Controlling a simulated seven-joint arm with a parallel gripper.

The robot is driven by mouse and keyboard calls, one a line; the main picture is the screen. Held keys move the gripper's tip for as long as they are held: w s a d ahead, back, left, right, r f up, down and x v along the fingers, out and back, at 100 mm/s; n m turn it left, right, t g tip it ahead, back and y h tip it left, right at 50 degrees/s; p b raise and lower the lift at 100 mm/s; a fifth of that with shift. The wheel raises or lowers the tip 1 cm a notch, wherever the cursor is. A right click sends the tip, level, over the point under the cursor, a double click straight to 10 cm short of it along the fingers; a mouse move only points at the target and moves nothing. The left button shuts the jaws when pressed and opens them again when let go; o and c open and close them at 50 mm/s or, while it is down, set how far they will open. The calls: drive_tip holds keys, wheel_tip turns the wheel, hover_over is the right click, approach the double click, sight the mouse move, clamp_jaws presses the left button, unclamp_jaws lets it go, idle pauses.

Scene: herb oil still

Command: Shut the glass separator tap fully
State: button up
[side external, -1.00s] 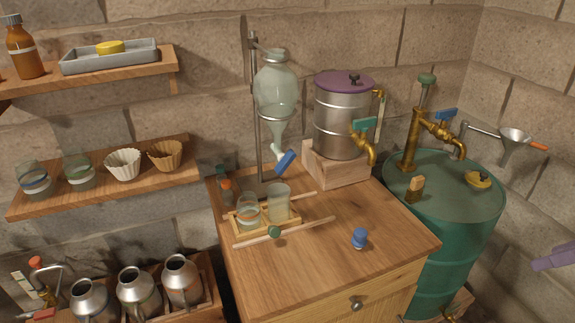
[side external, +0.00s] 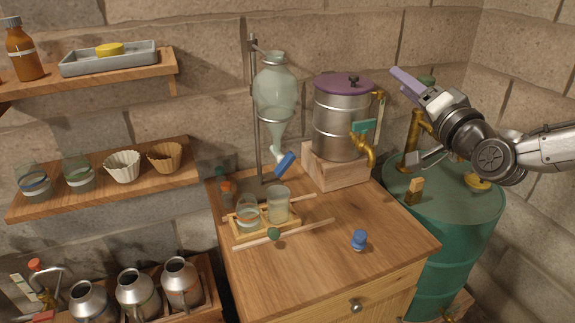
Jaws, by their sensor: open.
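The glass separator (side external: 275,95) is a pear-shaped pale green vessel held on a metal stand at the back of the wooden cabinet. Its tap has a blue lever handle (side external: 285,163) that slants up to the right beside the narrow lower stem. The beaker (side external: 279,204) stands below and holds pale cloudy liquid. My gripper (side external: 404,118) is open and empty, in the air at the right above the green drum, well apart from the separator tap. One of its fingers is purple-grey. The inside of the tap is too small to read.
A steel pot (side external: 338,125) with a purple lid and teal-handled brass tap (side external: 363,126) stands on a wooden block between my gripper and the separator. The green drum (side external: 440,240) is at right. A blue-capped vial (side external: 360,240) stands on the otherwise clear right tabletop.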

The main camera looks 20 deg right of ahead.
drive_tip(key=w+a+f, duration=0.3)
drive_tip(key=a+f, duration=0.7)
drive_tip(key=f, duration=0.2)
drive_tip(key=n+g+y, duration=0.1)
drive_tip(key=n+y, duration=0.1)
drive_tip(key=n, duration=0.1)
approach(287, 167)
drive_tip(key=w, duration=1)
drive_tip(key=shift+w, duration=0.3)
clamp_jaws()
